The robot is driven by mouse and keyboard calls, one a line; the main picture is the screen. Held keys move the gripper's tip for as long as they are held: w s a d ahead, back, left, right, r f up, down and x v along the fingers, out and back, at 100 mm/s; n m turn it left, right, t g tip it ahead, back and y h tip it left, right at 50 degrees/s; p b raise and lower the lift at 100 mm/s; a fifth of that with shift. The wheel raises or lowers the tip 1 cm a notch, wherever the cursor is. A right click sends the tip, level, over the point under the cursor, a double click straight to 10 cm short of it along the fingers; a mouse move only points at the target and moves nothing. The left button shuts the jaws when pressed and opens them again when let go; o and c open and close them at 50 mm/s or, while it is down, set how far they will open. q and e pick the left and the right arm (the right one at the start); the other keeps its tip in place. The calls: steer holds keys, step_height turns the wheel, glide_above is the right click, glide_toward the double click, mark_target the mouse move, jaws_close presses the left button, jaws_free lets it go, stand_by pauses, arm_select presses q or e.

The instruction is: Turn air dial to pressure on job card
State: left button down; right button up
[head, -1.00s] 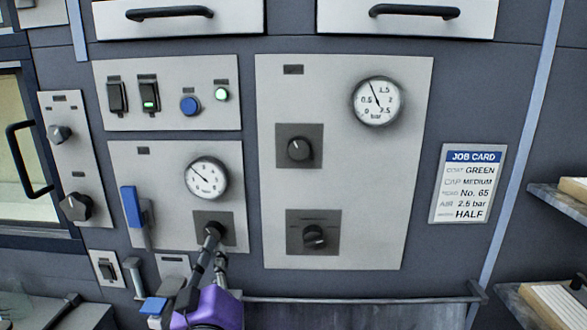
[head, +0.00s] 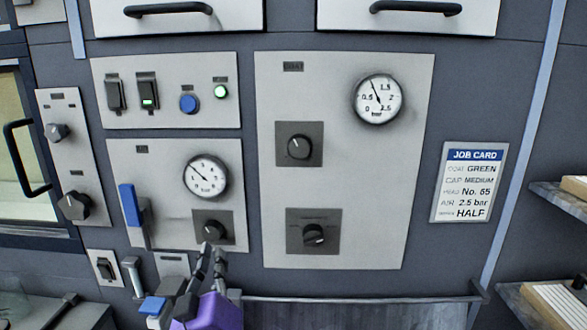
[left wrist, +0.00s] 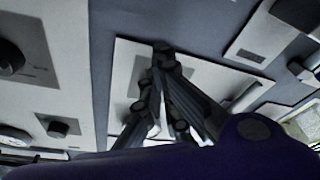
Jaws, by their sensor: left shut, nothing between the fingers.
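The job card (head: 468,182) on the right reads AIR 2.5 bar. On the lower left panel, a round bar gauge (head: 206,177) has its needle pointing up and left. The panel's label is too small to read surely. My left gripper (head: 213,250) is shut and empty, its fingertips just below the knob; I cannot tell whether they touch it. In the left wrist view its fingers (left wrist: 164,62) point at a pale panel. My right gripper is out of view.
The right panel (head: 390,200) has another gauge (head: 378,99) and two knobs (head: 299,147). A blue lever (head: 131,207) stands left of the knob. Switches and a lit green button (head: 221,91) are above. A rail (head: 360,299) runs below.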

arm_select(q)
steer(key=s, duration=0.5)
steer(key=shift+s+a+r, duration=0.1)
steer(key=shift+s, duration=0.1)
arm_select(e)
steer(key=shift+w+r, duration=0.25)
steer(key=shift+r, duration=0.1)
arm_select(q)
steer(key=w+a+m+h+p, duration=0.2)
steer(key=w+m+h, duration=0.3)
steer(key=m, duration=1)
steer(key=shift+w+a+r, duration=0.3)
steer(key=shift+w, duration=0.25)
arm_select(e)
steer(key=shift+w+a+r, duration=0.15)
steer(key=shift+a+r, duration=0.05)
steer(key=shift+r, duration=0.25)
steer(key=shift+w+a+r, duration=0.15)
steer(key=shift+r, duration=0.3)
